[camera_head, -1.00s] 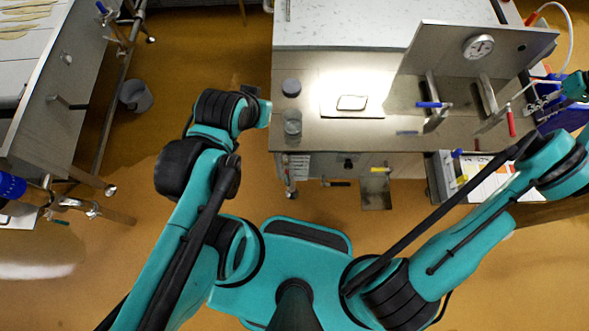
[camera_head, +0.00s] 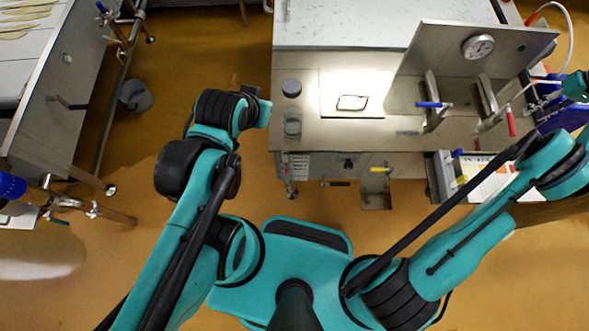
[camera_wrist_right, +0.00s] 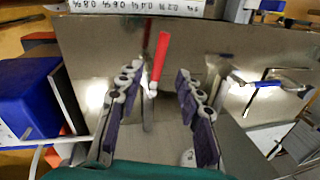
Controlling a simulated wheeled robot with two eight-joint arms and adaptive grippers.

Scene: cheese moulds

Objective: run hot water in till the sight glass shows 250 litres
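The red-handled lever (camera_head: 511,122) stands at the right of the steel bench, near a vertical steel panel (camera_head: 425,55). In the right wrist view the red handle (camera_wrist_right: 161,56) lies between the two fingers of my right gripper (camera_wrist_right: 157,80), with visible gaps on both sides. That gripper is open and holds nothing. A blue-handled lever (camera_head: 430,104) is left of the red one; it also shows in the wrist view (camera_wrist_right: 262,84). My left arm is bent at the bench's left end; its fingers do not show. I cannot make out a sight glass or a litre reading.
A round dial (camera_head: 478,46) is on the panel. A jar (camera_head: 292,123) and a dark-lidded pot (camera_head: 291,87) stand on the bench's left edge. A blue crate (camera_head: 562,120) is at the right. The floor left of the bench is mostly clear around a grey bucket (camera_head: 135,96).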

